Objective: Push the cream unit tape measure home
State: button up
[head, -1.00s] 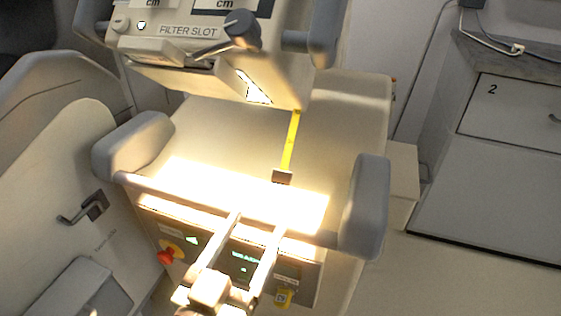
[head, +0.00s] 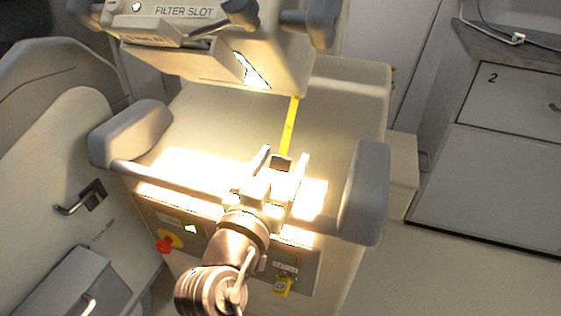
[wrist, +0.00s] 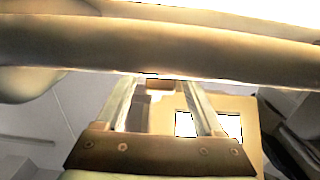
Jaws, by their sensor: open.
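The yellow tape (head: 289,125) of the tape measure hangs down out of the underside of the cream unit (head: 285,75). A dark end tab (head: 282,161) sits at its lower end, above the brightly lit cart top. My gripper (head: 285,156) is open, with one finger on each side of the tab in the head view. I cannot tell whether either finger touches it. In the wrist view my open gripper (wrist: 160,82) shows a small brownish block (wrist: 160,88) between its fingers, probably the tab. The tape's upper end is hidden under the unit.
Grey padded handles stand left (head: 130,132) and right (head: 363,190) of the cart top. A wide bar (wrist: 160,45) crosses the wrist view close above my fingers.

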grip_shut()
dwell(1.3)
